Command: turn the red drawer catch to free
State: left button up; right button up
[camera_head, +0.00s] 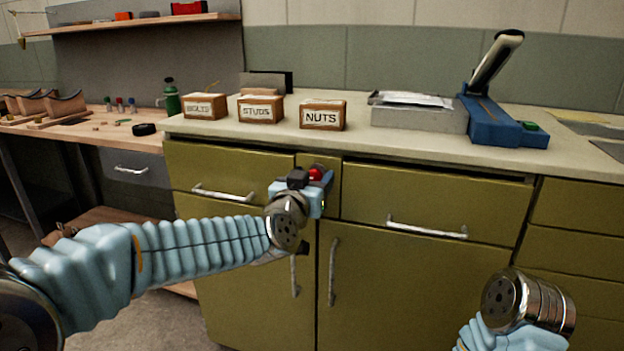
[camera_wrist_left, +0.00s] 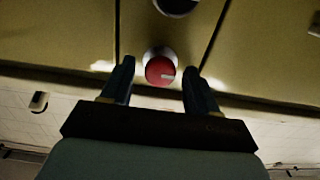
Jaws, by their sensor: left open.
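The red drawer catch (camera_head: 316,174) is on the narrow olive panel between two drawers, just under the countertop. In the left wrist view it is a round red knob (camera_wrist_left: 160,71) with a pale mark pointing to the right, on a light round base. My left gripper (camera_head: 303,184) is at the catch and partly covers it in the head view. In the left wrist view its two fingers (camera_wrist_left: 158,75) are open, one on each side of the knob, with gaps visible. My right arm's metal wrist shows at the lower right; its fingers are not visible.
Boxes labelled bolts (camera_head: 205,107), studs (camera_head: 260,109) and nuts (camera_head: 322,115) stand on the counter (camera_head: 400,145) above the catch. A blue device with a raised lever (camera_head: 500,125) stands to the right. Drawer handles (camera_head: 427,228) stick out on both sides. A workbench is at left.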

pick_arm(q)
jog(key=shift+c, duration=0.4)
jog(key=c, duration=0.9)
jog(key=shift+c, duration=0.2)
jog(key=shift+n, duration=0.3)
jog(key=n+b, duration=0.2)
jog(key=shift+f+n, duration=0.15)
jog(key=shift+n, duration=0.25)
jog(key=n+b, duration=0.2)
jog(key=n, duration=0.2)
jog(key=shift+a+n, duration=0.15)
jog(key=shift+n, duration=0.15)
jog(key=n+b, duration=0.2)
jog(key=n, duration=0.3)
jog(key=shift+f, duration=0.1)
jog(key=shift+n+b, duration=1.1)
jog(key=shift+n, duration=1.3)
